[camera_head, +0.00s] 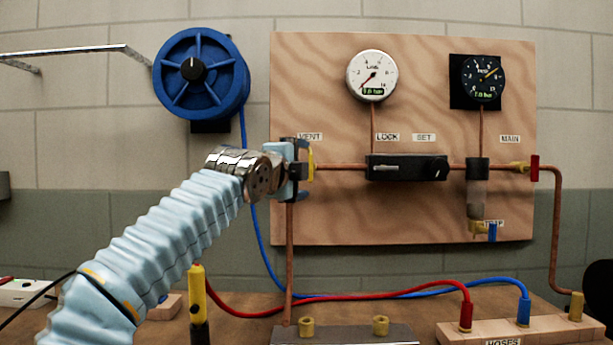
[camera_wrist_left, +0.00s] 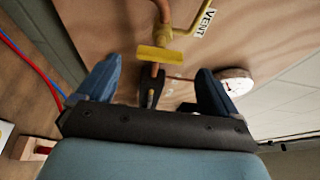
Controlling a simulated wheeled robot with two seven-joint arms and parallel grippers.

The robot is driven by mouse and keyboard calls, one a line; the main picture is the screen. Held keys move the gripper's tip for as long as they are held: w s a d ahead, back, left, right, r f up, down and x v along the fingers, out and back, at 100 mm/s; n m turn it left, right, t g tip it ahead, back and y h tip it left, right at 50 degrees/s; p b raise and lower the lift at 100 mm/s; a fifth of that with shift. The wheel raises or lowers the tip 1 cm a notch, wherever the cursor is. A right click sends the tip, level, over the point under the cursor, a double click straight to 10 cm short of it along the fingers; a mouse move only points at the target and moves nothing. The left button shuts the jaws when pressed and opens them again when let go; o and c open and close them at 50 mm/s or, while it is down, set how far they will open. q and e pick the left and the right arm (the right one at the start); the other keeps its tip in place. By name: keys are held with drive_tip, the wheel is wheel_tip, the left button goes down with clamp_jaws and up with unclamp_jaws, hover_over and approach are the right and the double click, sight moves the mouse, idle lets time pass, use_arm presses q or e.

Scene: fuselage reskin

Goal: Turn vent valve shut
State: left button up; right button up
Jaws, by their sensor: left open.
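The vent valve's yellow handle (camera_head: 311,164) sits at the left end of the copper pipe, below the VENT label (camera_head: 311,136). My left gripper (camera_head: 303,166) is at the valve and hides most of its body in the head view. In the left wrist view the gripper (camera_wrist_left: 157,85) is open, with one blue finger on each side. A yellow flat piece of the handle (camera_wrist_left: 160,54) lies ahead, between the fingers' lines and apart from both. The VENT label (camera_wrist_left: 207,20) is at its upper right. My right gripper is not in view.
The wooden panel (camera_head: 400,215) carries a white gauge (camera_head: 372,76), a black gauge (camera_head: 482,78), a black regulator block (camera_head: 405,168) and a red-handled valve (camera_head: 535,168). A blue reel (camera_head: 202,75) hangs left. Red (camera_head: 400,291) and blue hoses (camera_head: 262,245) run below, near a yellow-handled tool (camera_head: 197,290).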

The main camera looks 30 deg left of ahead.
use_arm(q)
drive_tip(key=s+d+b, duration=0.1)
drive_tip(key=s, duration=0.8)
drive_tip(key=shift+d, duration=0.25)
